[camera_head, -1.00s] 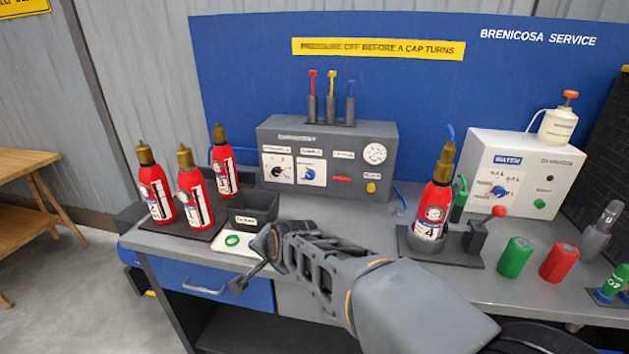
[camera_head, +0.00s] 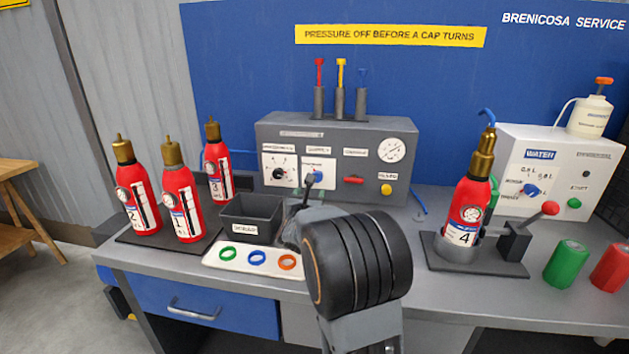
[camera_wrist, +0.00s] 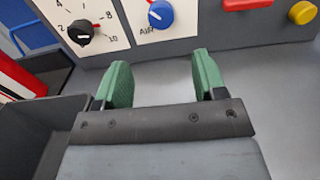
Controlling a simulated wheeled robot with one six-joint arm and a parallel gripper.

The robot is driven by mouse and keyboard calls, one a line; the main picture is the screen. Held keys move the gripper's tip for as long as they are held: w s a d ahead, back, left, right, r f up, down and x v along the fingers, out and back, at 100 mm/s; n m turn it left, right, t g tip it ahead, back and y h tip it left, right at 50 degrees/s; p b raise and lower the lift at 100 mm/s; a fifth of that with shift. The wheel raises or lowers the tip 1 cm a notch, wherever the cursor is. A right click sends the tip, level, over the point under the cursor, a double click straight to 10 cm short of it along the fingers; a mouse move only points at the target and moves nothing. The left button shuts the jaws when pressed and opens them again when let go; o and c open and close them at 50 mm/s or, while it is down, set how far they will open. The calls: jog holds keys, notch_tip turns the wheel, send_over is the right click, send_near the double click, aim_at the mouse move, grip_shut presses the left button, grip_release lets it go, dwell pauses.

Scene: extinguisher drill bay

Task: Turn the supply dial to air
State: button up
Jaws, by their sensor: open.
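The supply dial is a blue knob (camera_wrist: 160,14) on a white plate on the grey panel box (camera_head: 345,143). In the wrist view it is at the top centre, with the word AIR printed below and left of it. A small white mark shows on the knob's left side; I cannot tell its exact setting. My gripper (camera_wrist: 162,75) is open and empty, its two green fingers spread in front of and below the knob, apart from it. In the head view my arm's end partly covers the dial's lower area.
A black dial (camera_wrist: 83,32) sits left of the blue knob; a red switch (camera_head: 354,180) and yellow button (camera_head: 386,189) are to its right. A dark bin (camera_head: 252,228) stands close left of my gripper. Extinguisher 4 (camera_head: 467,213) stands in a holder at right.

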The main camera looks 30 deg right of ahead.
aim_at(317, 182)
jog(key=p+x, duration=0.1)
jog(key=x, duration=1)
jog(key=shift+w+d+p, duration=0.2)
jog(key=shift+d+p, duration=0.15)
jog(key=shift+p, duration=0.05)
jog(key=shift+f, duration=0.1)
jog(key=c, duration=0.9)
